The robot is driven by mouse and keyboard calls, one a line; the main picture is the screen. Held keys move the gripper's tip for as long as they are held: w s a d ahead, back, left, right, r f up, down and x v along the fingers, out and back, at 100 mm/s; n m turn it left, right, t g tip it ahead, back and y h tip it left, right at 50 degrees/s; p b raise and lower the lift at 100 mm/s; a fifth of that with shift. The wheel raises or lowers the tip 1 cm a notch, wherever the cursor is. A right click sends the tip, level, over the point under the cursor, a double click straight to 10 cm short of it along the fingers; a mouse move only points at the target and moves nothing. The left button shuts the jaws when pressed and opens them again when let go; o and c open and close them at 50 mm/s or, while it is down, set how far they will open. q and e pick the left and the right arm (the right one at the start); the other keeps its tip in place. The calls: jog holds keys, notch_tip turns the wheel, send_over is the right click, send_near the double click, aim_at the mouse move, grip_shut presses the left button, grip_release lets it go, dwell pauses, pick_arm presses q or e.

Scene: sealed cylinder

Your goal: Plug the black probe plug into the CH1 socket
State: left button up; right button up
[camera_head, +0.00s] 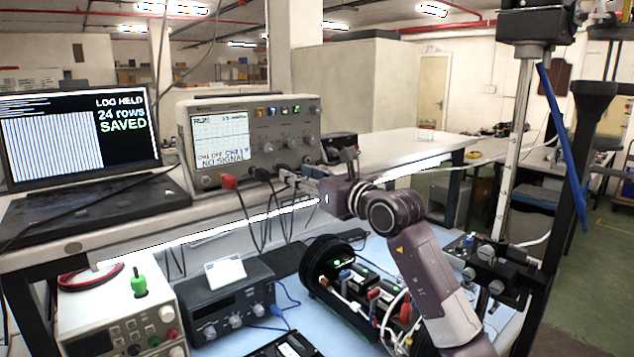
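The oscilloscope (258,138) stands on the upper shelf, with "NO SIGNAL" on its screen. I cannot read the socket labels, so I cannot tell which socket is CH1 or which dark plug is the probe plug. My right gripper (298,179) reaches in from the right, with its fingers at the lower right of the oscilloscope front. Its fingertips are small and overlap the plugs, so its grip is unclear. My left gripper is out of view.
A laptop (75,130) reading "LOG HELD 24 rows SAVED" stands at left. Below the shelf are a white power supply (120,310), a black instrument (232,298) and an open black cylinder frame (330,262) with electronics. Leads hang beneath the oscilloscope.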

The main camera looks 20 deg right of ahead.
jog(key=v, duration=0.7)
jog(key=shift+w+a, duration=0.1)
